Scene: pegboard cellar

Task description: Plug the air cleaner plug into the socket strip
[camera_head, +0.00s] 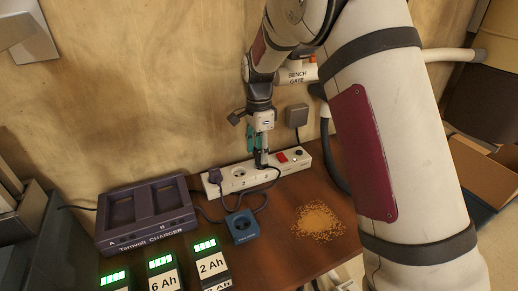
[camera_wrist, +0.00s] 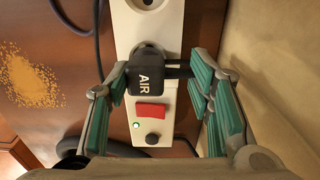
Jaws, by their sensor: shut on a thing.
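The white socket strip (camera_head: 285,168) lies along the back of the bench at the wall. My gripper (camera_head: 259,152) points down over it, left of its red switch (camera_head: 282,157). In the wrist view my gripper (camera_wrist: 158,72) is shut on the black air cleaner plug (camera_wrist: 146,80), labelled AIR, with teal fingers on both sides. The plug is over a socket of the strip (camera_wrist: 147,28), beside the red switch (camera_wrist: 151,111). The plug hides that socket's face, and I cannot tell how deep its pins are.
A purple plug (camera_head: 215,176) sits at the strip's left end. A blue box (camera_head: 242,226), a purple charger (camera_head: 146,212) and several batteries (camera_head: 212,265) stand left and in front. Brown crumbs (camera_head: 317,221) lie on the bench at right. A grey box (camera_head: 297,116) is on the wall.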

